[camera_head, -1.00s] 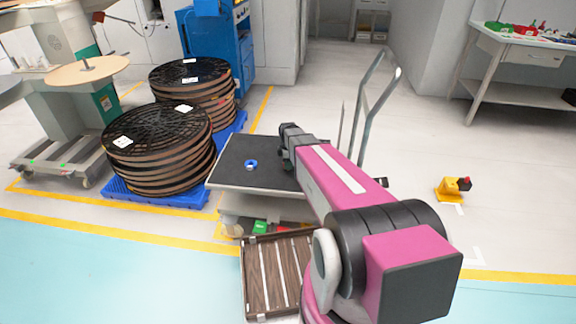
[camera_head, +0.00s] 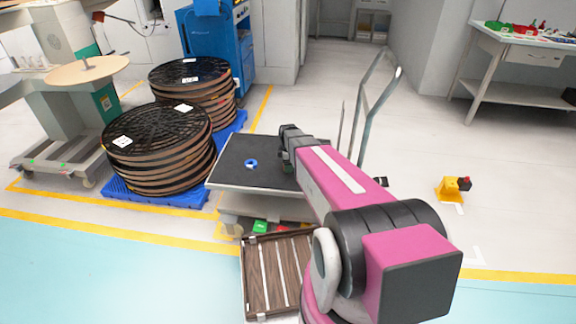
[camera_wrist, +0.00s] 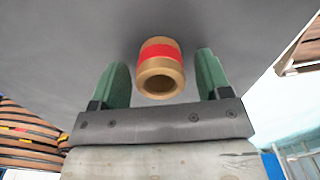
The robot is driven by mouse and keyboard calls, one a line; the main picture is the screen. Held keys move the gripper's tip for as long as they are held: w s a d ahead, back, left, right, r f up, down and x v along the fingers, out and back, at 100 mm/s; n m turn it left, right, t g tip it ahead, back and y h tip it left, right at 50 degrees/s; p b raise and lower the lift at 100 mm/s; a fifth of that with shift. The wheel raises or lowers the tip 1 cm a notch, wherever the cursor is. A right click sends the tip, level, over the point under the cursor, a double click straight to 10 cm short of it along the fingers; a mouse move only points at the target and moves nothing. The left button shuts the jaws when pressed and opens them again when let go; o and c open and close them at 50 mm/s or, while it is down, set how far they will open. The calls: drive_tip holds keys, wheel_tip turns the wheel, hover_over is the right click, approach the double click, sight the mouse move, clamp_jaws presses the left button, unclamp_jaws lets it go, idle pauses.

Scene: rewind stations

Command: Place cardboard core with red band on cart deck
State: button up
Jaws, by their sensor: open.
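The cardboard core (camera_wrist: 161,79), tan with a red band, shows in the wrist view between the two green fingers of my gripper (camera_wrist: 161,62). The fingers are open, with a visible gap on each side of the core. Its near open end faces the wrist camera. A plain grey surface fills the view behind it, and I cannot tell whether the core touches it. In the head view, the dark cart deck (camera_head: 230,172) lies under the end of my arm. The core is hidden from that view.
A small blue ring (camera_head: 251,164) lies on the deck. Metal handle rails (camera_head: 372,105) rise at the cart's right. A slatted brown crate (camera_head: 270,275) is in front. Stacked reels (camera_head: 160,150) stand at left on a blue pallet (camera_head: 160,196). Floor at right is mostly clear.

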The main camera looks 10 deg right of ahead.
wheel_tip(320, 180, up, 12)
drive_tip(key=s+m, duration=1.6)
drive_tip(key=s, duration=0.5)
drive_tip(key=shift+s+f+m, duration=0.15)
drive_tip(key=shift+f+m, duration=0.15)
